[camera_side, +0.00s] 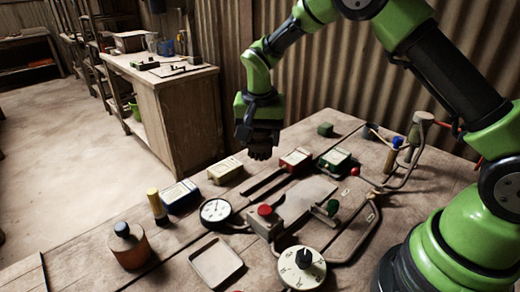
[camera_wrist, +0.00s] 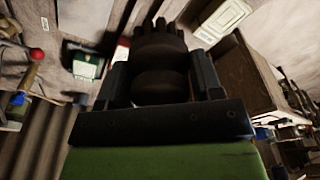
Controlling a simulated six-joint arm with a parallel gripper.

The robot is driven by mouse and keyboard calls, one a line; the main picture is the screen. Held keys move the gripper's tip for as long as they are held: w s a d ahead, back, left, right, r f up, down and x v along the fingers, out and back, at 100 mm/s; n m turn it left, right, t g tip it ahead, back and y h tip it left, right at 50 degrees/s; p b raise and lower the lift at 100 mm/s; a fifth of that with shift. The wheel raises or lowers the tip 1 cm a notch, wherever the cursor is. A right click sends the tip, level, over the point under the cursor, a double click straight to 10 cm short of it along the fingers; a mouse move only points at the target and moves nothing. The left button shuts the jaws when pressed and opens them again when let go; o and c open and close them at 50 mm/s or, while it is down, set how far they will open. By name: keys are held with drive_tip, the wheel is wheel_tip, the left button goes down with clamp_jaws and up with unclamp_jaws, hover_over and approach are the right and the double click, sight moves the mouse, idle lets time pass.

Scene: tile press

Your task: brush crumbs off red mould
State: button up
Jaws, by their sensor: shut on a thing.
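The red mould (camera_side: 296,158) is a small box with a pale label, on the table in the side view. In the wrist view only a red sliver of it (camera_wrist: 121,52) shows; the rest is hidden behind what I hold. My gripper (camera_side: 259,138) points down above the table, left of the red mould in the side view and apart from it. It is shut on a dark brush (camera_wrist: 161,62), with a rounded body and a tufted end. The brush also shows as a dark shape below the jaws (camera_side: 261,152). I cannot make out crumbs on the mould.
A green mould (camera_side: 335,159) is right of the red one; a cream mould (camera_side: 225,170) and a blue mould (camera_side: 181,196) are left. Nearer are a gauge (camera_side: 215,211), a red button box (camera_side: 265,221), a dial (camera_side: 302,267), an empty tray (camera_side: 216,263) and a bottle (camera_side: 130,245).

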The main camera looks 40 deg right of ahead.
drive_tip(key=shift+r, duration=0.1)
drive_tip(key=shift+o, duration=0.6)
drive_tip(key=shift+w+d, duration=0.1)
drive_tip(key=shift+d, duration=0.2)
drive_tip(key=d+m+g, duration=0.1)
drive_tip(key=d+m, duration=0.8)
drive_tip(key=d, duration=0.6)
drive_tip(key=shift+f, duration=3.6)
drive_tip(key=shift+a+f, duration=0.1)
drive_tip(key=shift+a, duration=2.85)
drive_tip(key=shift+c, duration=0.3)
drive_tip(key=shift+d, duration=3.1)
wheel_tip(320, 180, up, 8)
